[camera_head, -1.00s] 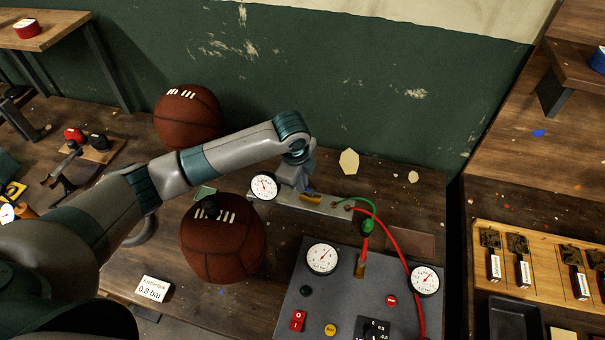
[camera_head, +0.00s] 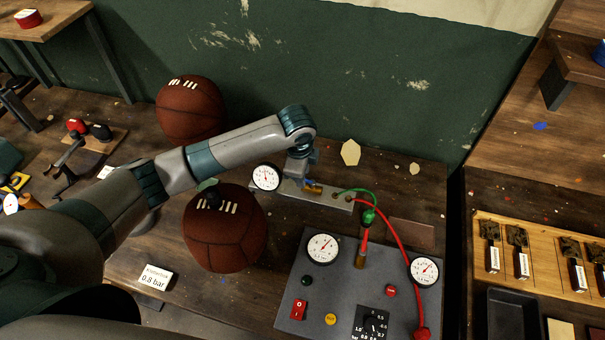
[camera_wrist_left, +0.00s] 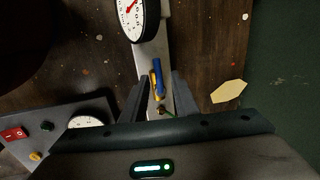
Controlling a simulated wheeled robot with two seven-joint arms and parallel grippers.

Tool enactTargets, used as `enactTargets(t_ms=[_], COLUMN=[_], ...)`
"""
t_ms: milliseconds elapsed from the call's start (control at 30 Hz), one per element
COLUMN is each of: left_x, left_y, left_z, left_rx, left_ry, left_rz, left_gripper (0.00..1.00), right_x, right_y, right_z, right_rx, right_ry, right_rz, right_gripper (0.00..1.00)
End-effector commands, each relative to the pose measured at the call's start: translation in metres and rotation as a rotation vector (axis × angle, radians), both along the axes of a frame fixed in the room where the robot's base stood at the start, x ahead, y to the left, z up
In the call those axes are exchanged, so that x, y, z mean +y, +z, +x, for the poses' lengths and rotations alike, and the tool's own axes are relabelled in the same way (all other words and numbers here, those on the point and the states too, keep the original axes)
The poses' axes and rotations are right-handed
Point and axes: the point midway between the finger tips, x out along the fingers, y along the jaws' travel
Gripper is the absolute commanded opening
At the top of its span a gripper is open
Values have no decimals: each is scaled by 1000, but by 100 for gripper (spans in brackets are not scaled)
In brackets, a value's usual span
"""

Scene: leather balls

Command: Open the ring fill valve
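The fill valve (camera_head: 314,188) has a brass body and a blue lever, and sits on a pale metal bar (camera_head: 335,201) beside a round white gauge (camera_head: 266,177). In the left wrist view the blue lever (camera_wrist_left: 159,76) lies between the fingertips of my left gripper (camera_wrist_left: 160,84), roughly in line with the bar. The fingers are apart, with gaps visible beside the lever. In the head view my left gripper (camera_head: 301,172) reaches down to the valve from above, and its fingers are partly hidden. My right gripper is not in view.
A grey control panel (camera_head: 290,262) with gauges and buttons stands in front of the bar. Green and red hoses (camera_head: 393,235) run to its right. A leather ball (camera_head: 225,240) rests left of the panel, another (camera_head: 190,112) behind my arm. The green wall (camera_head: 400,100) is close behind.

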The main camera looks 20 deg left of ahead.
Motion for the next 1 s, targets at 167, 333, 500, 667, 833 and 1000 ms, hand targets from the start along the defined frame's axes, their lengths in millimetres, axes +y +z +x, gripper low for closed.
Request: enactTargets(t_ms=[167,333,500,667,833,1000], left_x=[0,0,0,0,-1,-1], left_y=[-1,0,6,23,52,86], left_z=[-1,-1,-2,-6,-11,-18], left_rx=[2,3,3,0,-1,-3], left_ry=[-2,-2,-2,-4,-4,-4], left_rz=[0,0,-1,0,-1,-1], left_gripper=[28,28,28,28,28,28], right_x=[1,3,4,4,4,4], right_y=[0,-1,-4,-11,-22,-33], right_z=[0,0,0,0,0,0], right_rx=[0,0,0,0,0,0], right_ry=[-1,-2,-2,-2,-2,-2], right_rz=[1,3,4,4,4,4], right_gripper=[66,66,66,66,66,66])
